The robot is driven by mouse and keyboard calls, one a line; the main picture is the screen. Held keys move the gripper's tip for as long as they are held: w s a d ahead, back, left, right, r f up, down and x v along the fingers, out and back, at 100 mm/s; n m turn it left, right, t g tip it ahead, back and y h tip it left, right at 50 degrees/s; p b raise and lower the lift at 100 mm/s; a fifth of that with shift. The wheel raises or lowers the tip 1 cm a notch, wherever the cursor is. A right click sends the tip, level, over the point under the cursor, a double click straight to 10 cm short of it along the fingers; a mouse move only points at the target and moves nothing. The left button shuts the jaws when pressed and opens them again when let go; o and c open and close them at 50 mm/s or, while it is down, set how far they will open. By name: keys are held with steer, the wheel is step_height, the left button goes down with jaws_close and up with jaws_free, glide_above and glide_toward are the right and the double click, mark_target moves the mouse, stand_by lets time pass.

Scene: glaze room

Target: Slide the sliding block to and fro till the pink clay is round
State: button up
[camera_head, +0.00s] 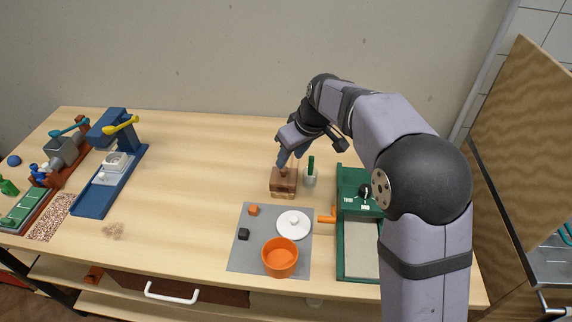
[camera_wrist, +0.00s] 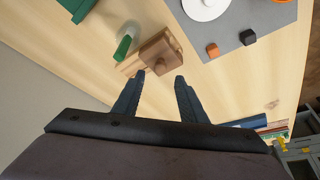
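The sliding block appears to be the brown wooden block (camera_head: 284,184) with a small knob, on a paler wooden base near the middle of the table. It also shows in the wrist view (camera_wrist: 164,50), just beyond my fingertips. My gripper (camera_wrist: 159,78) is open and empty, its two fingers apart and pointing toward the block. In the head view my gripper (camera_head: 285,164) is just above and behind the block; I cannot tell whether a finger touches it. I cannot make out any pink clay; it may be hidden under the block.
A small cup with a green stick (camera_head: 310,176) stands close right of the block. A grey mat (camera_head: 240,262) in front holds an orange pot (camera_head: 280,262), a white lid (camera_head: 294,226) and two small cubes. A green box (camera_head: 342,262) is at right. Table left of the block is clear.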

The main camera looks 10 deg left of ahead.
mark_target(286, 170)
steer(key=shift+p+x, duration=0.75)
steer(key=shift+x, duration=2.2)
jaws_close()
